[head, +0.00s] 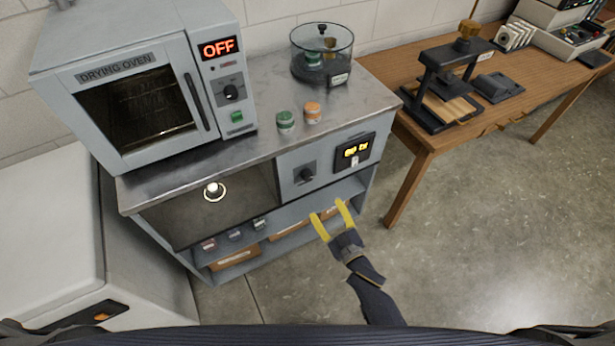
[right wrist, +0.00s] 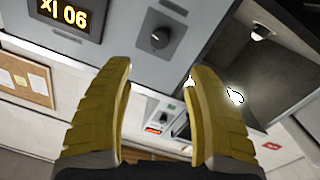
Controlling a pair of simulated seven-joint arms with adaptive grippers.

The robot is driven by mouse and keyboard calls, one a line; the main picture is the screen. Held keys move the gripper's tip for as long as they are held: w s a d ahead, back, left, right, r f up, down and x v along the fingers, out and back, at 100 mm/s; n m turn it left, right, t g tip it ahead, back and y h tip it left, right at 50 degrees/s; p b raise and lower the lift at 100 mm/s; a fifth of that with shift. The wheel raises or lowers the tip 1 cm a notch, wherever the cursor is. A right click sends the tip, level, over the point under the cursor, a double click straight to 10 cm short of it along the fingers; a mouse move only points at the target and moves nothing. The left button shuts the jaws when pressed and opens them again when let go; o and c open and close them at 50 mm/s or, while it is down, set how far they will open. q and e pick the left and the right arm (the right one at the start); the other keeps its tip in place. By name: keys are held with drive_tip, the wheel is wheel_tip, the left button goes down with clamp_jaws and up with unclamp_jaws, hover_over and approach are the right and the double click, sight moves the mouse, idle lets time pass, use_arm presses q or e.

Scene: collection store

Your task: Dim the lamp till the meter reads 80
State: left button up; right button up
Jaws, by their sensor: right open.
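The lamp (head: 213,191) glows white in the dark recess under the counter. The dimmer knob (head: 306,174) is a dark dial on the grey panel right of the recess; it also shows in the right wrist view (right wrist: 155,38). The meter (head: 356,150) is a black display with yellow digits, right of the knob. In the right wrist view the meter (right wrist: 70,14) is upside down and appears to read 90 lx. My right gripper (head: 329,208) has yellow fingers, open and empty, in front of and below the knob, apart from it. My left gripper is not in view.
A drying oven (head: 140,100) showing OFF stands on the counter. Green (head: 286,120) and orange-lidded (head: 312,112) jars and a glass vessel (head: 321,55) stand there too. A shelf below holds boxes. A wooden table (head: 415,140) stands right; the floor before it is clear.

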sight(308, 178)
drive_tip(key=x, duration=1.4)
drive_tip(key=shift+w+a+f, duration=0.1)
drive_tip(key=shift+w, duration=0.1)
drive_tip(key=shift+c, duration=0.3)
clamp_jaws()
